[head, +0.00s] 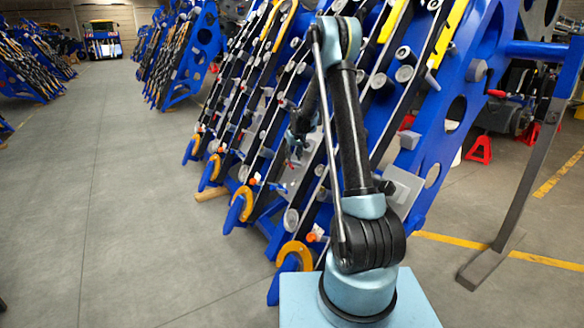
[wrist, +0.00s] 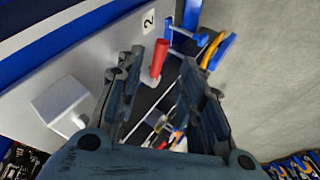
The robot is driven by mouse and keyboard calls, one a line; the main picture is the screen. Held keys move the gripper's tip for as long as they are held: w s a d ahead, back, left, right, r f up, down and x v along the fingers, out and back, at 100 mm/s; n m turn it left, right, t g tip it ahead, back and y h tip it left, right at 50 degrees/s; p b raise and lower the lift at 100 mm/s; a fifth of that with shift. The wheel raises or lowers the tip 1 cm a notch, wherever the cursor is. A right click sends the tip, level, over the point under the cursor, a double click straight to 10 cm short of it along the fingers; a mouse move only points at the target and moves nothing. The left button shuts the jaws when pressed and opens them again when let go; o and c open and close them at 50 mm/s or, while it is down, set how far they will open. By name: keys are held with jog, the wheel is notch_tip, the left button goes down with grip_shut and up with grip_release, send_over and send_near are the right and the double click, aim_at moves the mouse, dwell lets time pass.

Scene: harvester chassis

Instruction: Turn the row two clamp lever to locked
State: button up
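In the wrist view, a red-handled lever (wrist: 158,60) stands out from a dark strip next to a pale plate marked "2" (wrist: 148,22). My gripper (wrist: 165,72) is open, with one dark finger on each side of the picture. The red handle shows in the gap between the fingertips, nearer the left finger. I cannot tell whether it is inside the grasp or just beyond it, and no contact is clear. In the head view, my gripper (head: 297,143) is small and dark against the blue frame, and the red lever cannot be made out there.
A pale block (wrist: 62,102) sits on the plate left of my gripper. Blue brackets and a yellow hook (wrist: 214,50) lie beyond the lever. In the head view, slanted blue harvester frames (head: 478,70) crowd around my arm. The grey floor (head: 120,200) at left is clear.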

aim_at(292, 166)
jog(key=shift+x, duration=3.45)
grip_shut()
